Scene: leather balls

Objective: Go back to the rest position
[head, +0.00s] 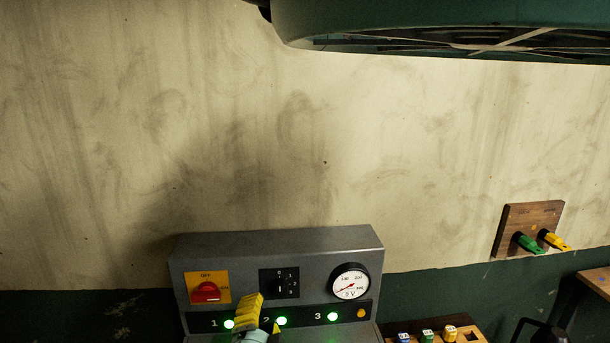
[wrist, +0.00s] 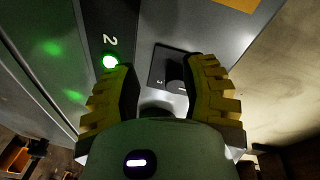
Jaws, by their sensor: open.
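My gripper (head: 250,312) shows at the bottom of the head view, its yellow ribbed fingers in front of the grey control panel (head: 225,255), beside the lit green lamp 2 (head: 281,321). In the wrist view my gripper (wrist: 165,72) is open, with a finger on each side and nothing held. The black selector knob (wrist: 176,69) shows beyond the gap between the fingertips; the knob is also seen in the head view (head: 280,284), above my gripper. I cannot tell how far the fingertips are from the panel.
A wooden plate (head: 516,217) with green and yellow handles is on the wall at right. Small coloured pieces (head: 427,336) stand at the bottom right. A large green fixture (head: 450,20) hangs overhead.

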